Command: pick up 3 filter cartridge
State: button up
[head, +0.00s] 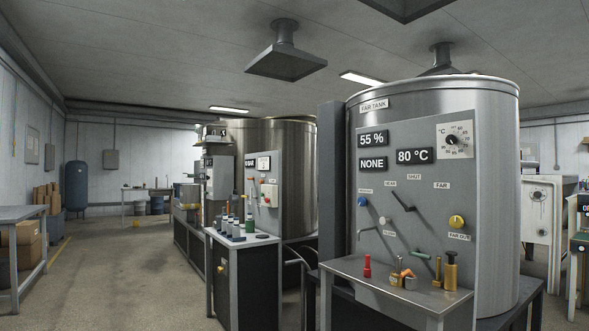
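I cannot make out for sure which objects are filter cartridges. Small items stand on the grey shelf (345,268) in front of the near steel tank (495,200): a red piece (367,266), a cluster of small brass and orange pieces (403,279), and a taller brass cylinder (451,271). Several small bottle-like cylinders, dark, pale and green, stand on the white-topped cabinet (243,240) farther left, among them a green one (249,224). They are too small to identify. My gripper does not show in the head view.
The near tank's panel (375,215) has displays, levers and knobs. A second steel tank (293,160) stands behind the cabinet. A table (30,212) with boxes (25,233) is at the left. The floor (110,280) between table and cabinet is clear.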

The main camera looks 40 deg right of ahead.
aim_at(237, 227)
jog(key=i+l+z, duration=0.1)
jog(key=i+z, duration=0.75)
jog(key=i+j+z, duration=0.1)
jog(key=i, duration=0.45)
jog(key=i+j, duration=0.4)
jog(key=i, duration=0.15)
jog(key=i+j+z, duration=0.15)
jog(key=i, duration=0.45)
jog(key=i+j, duration=0.45)
jog(key=i+j+z, duration=0.2)
jog(key=j, duration=0.65)
jog(key=i+j+z, duration=0.15)
jog(key=j, duration=0.7)
jog(key=j+z, duration=0.2)
jog(key=j, duration=0.65)
